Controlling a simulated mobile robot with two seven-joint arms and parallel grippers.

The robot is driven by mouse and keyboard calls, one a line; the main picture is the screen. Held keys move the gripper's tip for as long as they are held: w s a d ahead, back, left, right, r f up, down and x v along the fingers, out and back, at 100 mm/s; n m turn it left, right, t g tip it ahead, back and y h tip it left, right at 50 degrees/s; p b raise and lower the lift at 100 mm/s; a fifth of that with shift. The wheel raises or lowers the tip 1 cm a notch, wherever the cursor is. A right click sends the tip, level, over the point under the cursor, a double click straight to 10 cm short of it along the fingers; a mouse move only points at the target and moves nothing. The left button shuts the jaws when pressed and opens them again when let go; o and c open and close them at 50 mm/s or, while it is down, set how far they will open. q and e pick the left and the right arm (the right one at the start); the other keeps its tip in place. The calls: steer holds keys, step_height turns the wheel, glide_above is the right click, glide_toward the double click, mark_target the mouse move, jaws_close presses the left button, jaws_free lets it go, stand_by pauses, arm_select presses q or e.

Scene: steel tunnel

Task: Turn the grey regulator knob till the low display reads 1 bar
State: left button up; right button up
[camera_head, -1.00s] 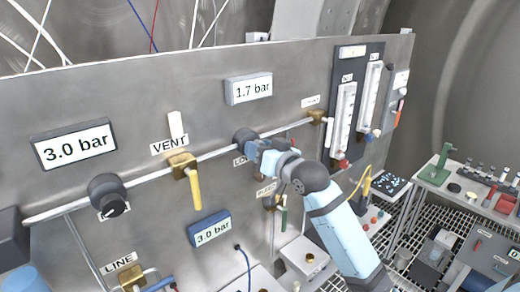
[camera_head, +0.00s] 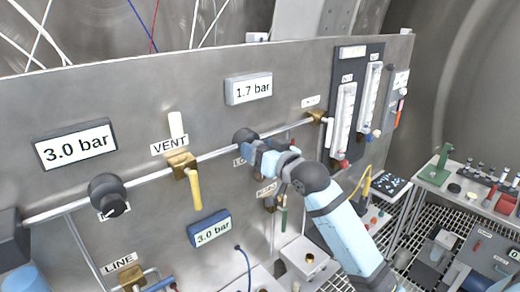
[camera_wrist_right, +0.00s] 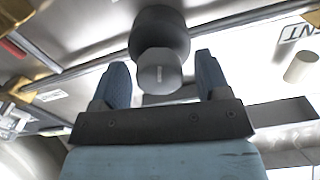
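The grey regulator knob (camera_head: 245,138) sits on the steel panel's pipe, partly hidden by my right gripper (camera_head: 256,150) in the head view. In the right wrist view the knob (camera_wrist_right: 160,72) lies between two open blue fingers, with a visible gap on each side. The display above this knob (camera_head: 248,88) reads 1.7 bar. A label under the knob is mostly covered by my gripper. My left gripper is in neither view.
A black knob (camera_head: 107,195) and the yellow VENT lever (camera_head: 195,187) stand out from the panel to the left. Other displays, at upper left (camera_head: 75,143) and lower middle (camera_head: 210,229), read 3.0 bar. Flow tubes (camera_head: 343,115) stand right of the knob.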

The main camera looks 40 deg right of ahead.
steer(key=shift+s, duration=0.1)
steer(key=s+d, duration=0.1)
steer(key=s, duration=1.2)
steer(key=shift+s, duration=0.3)
steer(key=shift+f, duration=0.1)
